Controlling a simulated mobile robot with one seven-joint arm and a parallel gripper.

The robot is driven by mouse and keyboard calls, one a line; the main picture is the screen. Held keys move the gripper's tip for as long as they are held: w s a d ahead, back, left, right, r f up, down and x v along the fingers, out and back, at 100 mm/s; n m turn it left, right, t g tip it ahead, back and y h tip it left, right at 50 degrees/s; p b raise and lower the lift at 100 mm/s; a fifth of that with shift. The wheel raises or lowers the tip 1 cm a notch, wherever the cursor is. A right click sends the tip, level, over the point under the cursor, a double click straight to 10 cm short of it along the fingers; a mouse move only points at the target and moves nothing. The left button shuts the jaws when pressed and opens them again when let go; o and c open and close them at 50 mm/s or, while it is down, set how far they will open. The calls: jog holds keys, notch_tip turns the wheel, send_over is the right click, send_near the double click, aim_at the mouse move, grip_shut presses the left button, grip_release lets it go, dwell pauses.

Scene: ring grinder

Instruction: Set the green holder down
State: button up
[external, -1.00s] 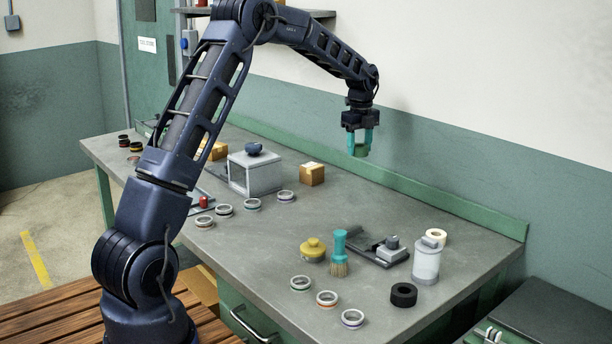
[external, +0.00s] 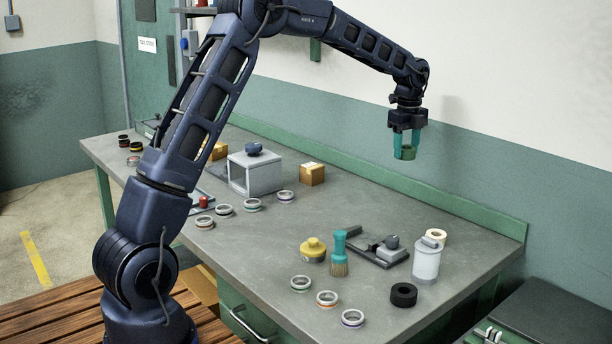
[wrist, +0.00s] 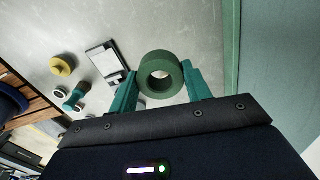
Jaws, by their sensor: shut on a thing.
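The green holder is a short ring with a round hole. In the wrist view the green holder (wrist: 161,70) sits between the two teal fingers of my gripper (wrist: 160,85). In the external view my gripper (external: 405,152) points down, shut on the green holder (external: 405,154), and holds it well above the back part of the grey workbench (external: 350,200). The holder touches nothing but the fingers. Part of it is hidden behind the fingers in the external view.
A cardboard box (external: 312,174) stands further left. Bench between them is clear. A green ledge (external: 440,203) runs along the back.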

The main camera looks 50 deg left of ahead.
aim_at(403, 224)
notch_tip(403, 224, down, 20)
jog(key=shift+d+r, duration=0.1)
jog(key=shift+d, duration=0.05)
dwell(0.5)
jog(key=o, duration=0.9)
jog(key=shift+o, duration=0.4)
